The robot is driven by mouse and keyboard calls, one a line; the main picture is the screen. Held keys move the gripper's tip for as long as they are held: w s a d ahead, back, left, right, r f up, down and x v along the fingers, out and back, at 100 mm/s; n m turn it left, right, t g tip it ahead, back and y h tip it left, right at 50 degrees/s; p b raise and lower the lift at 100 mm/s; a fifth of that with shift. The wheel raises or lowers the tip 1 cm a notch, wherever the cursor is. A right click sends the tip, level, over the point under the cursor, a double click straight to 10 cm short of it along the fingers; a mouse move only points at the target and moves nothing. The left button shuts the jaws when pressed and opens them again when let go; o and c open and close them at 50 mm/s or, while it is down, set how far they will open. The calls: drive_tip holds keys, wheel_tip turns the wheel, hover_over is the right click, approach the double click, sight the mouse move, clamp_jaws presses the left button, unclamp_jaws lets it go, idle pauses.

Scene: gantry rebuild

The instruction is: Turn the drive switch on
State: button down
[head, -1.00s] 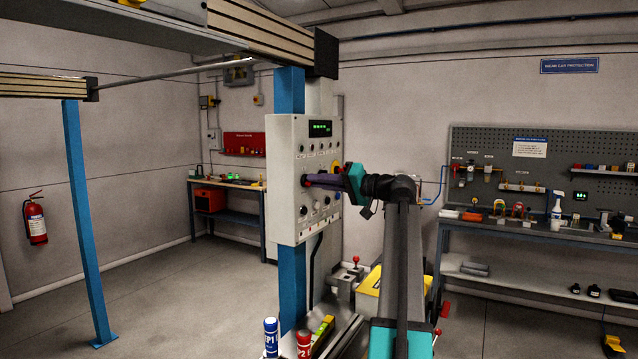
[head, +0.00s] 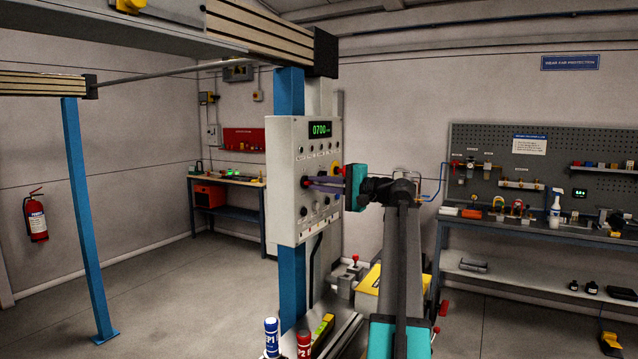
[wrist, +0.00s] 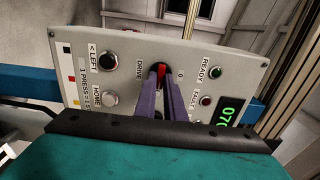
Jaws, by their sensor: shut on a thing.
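The grey control panel (head: 285,225) stands on a blue post near the middle of the head view. Its drive switch shows in the wrist view as a red lever (wrist: 161,68) beside the label DRIVE, near a 0 mark. My gripper (wrist: 162,73) has its two purple fingers shut on this red lever. The green display (head: 320,129) at the panel top reads 0700.
Close to my fingers are the LEFT button (wrist: 107,60), the HOME button (wrist: 109,98), the READY lamp (wrist: 215,72) and the FAULT lamp (wrist: 206,100). A yellow-and-red emergency stop (head: 335,168) sits by the panel's right edge. Open floor lies left of the post.

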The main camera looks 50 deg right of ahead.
idle(0.3)
drive_tip(key=c, duration=1.8)
unclamp_jaws()
drive_tip(key=shift+c, duration=0.2)
drive_tip(key=shift+s, duration=0.1)
drive_tip(key=b+v, duration=0.4)
drive_tip(key=v, duration=0.9)
drive_tip(key=shift+s, duration=0.3)
drive_tip(key=shift+d, duration=0.1)
